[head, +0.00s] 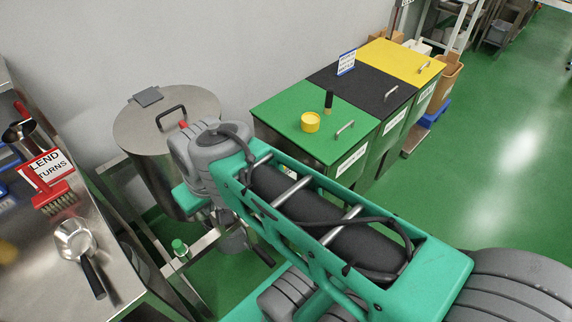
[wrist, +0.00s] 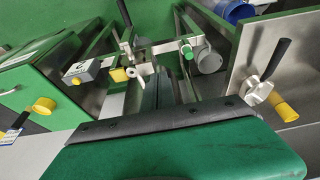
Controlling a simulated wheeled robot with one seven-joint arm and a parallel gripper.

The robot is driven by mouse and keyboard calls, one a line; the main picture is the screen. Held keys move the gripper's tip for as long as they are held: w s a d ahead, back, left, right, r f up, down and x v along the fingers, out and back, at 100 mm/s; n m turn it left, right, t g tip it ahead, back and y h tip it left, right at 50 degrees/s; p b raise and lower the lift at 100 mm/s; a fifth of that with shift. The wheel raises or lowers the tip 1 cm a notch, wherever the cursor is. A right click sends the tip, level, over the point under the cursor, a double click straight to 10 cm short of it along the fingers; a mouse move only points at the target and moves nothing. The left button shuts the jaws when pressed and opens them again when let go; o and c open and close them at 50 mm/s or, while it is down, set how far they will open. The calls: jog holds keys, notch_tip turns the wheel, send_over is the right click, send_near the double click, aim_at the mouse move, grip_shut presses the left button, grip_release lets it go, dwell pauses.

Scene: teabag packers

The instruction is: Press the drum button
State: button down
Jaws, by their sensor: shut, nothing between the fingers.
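A steel drum (head: 135,130) with a flat lid, a black loop handle and a dark pad on top stands by the wall in the head view. My arm covers its right side. A small green cap (head: 180,247) shows below and in front of the drum. The wrist view shows a green button-like cap (wrist: 187,50) beside a grey metal cylinder. I cannot tell which part is the drum button. My gripper (wrist: 157,82) is shut and empty, its grey fingers beyond the green hand and apart from the green cap in the picture. The arm hides the fingers in the head view.
A steel table (head: 120,275) with a scoop and red brush is at left. Green floor is open at right.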

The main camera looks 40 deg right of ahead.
jog(key=w+d+f+n+t+y+b, duration=0.1)
jog(key=w+d+f+n, duration=0.15)
jog(key=w+d, duration=0.3)
jog(key=w+d+f+n+b, duration=0.1)
jog(key=w+d+n, duration=0.2)
jog(key=w+d, duration=0.25)
jog(key=d+f+n+t, duration=0.2)
jog(key=d, duration=0.8)
jog(key=s+d+f+n+t+y+b, duration=0.1)
jog(key=d+n+t, duration=0.1)
jog(key=d, duration=0.8)
jog(key=shift+s+d+f+n, duration=0.25)
jog(key=shift+f+n, duration=0.15)
jog(key=shift+n, duration=0.45)
jog(key=shift+f, duration=0.1)
notch_tip(320, 180, down, 8)
jog(key=b, duration=0.4)
jog(key=shift+f+b, duration=0.3)
jog(key=shift+b, duration=0.2)
